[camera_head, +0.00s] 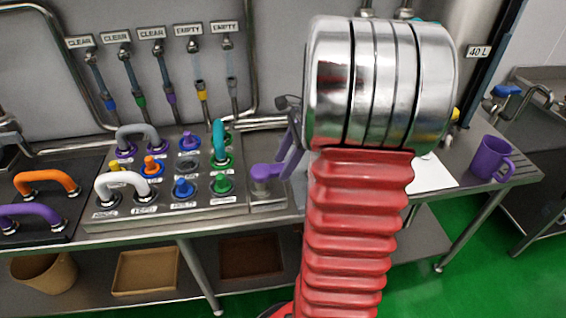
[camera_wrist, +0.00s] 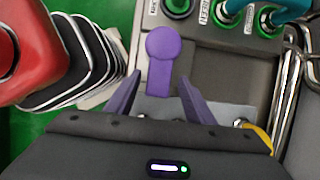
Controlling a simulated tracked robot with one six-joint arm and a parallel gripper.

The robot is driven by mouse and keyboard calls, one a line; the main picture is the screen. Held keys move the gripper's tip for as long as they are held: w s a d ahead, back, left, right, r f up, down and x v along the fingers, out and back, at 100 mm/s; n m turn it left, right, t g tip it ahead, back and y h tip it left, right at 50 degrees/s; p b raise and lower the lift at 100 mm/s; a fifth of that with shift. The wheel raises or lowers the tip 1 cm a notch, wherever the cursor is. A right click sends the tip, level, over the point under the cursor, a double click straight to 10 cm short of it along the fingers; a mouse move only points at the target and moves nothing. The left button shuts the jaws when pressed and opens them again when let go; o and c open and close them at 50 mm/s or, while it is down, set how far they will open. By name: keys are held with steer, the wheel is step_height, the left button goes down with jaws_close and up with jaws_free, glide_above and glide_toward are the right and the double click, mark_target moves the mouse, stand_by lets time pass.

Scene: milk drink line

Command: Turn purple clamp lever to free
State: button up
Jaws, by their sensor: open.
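The purple clamp lever (camera_head: 263,172) is on a small grey block at the right end of the panel, beside my gripper. In the wrist view the purple lever (camera_wrist: 163,47) has a round end at the top, and its flat arm runs down toward my gripper. My gripper (camera_wrist: 159,76) is open, with one purple finger on each side of the lever's arm. Whether the fingers touch the arm I cannot tell. In the head view my gripper (camera_head: 288,148) is partly hidden behind my arm, and the lever's right end is hard to make out.
The grey panel (camera_head: 228,208) left of the lever carries colored plugs, a grey handle (camera_head: 138,132), a white handle (camera_head: 122,180) and a teal handle (camera_head: 218,138). Hoses hang on the wall behind. A purple mug (camera_head: 491,158) and white paper (camera_head: 432,174) are at right.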

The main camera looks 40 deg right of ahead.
steer(key=shift+f, duration=0.1)
steer(key=shift+c, duration=0.2)
jaws_close()
stand_by(0.4)
steer(key=shift+a, duration=0.25)
steer(key=shift+w+d, duration=0.1)
steer(key=shift+d, duration=0.05)
